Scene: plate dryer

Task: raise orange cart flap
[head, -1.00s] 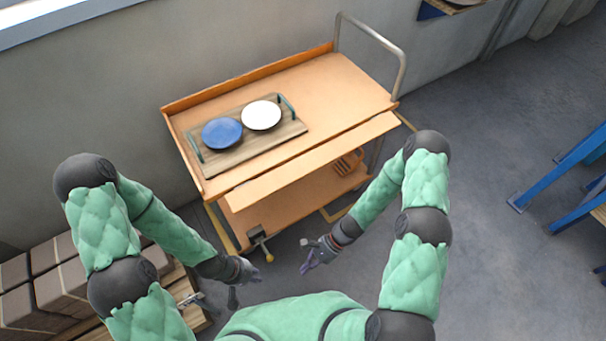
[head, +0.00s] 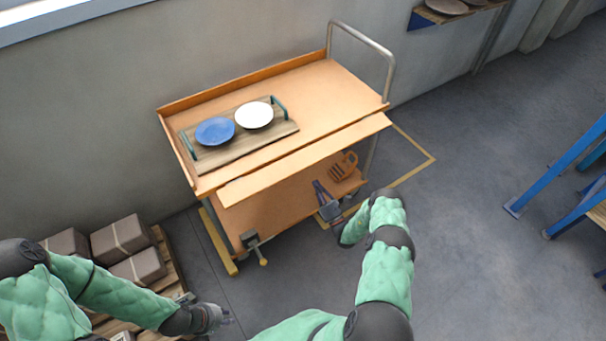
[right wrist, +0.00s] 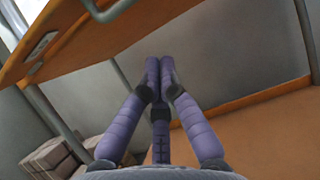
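The orange cart (head: 300,85) stands against the wall. Its flap (head: 305,160) is a long narrow orange panel along the front edge, sloping outward a little below the top. My right gripper (head: 318,186) reaches in at the cart's front, below the flap and above the lower shelf (head: 285,205). In the right wrist view my right gripper's purple fingers (right wrist: 160,62) come together at the tips, with nothing seen between them. An orange panel underside (right wrist: 85,45) is above them, apart from the fingertips. My left gripper (head: 222,318) is low at the left, away from the cart; its fingers are too small to judge.
A wooden tray (head: 225,155) with a blue plate (head: 215,131) and a white plate (head: 254,115) sits on the cart top. An orange crate-like object (head: 343,167) lies on the lower shelf. Boxes (head: 125,235) on a pallet are at left.

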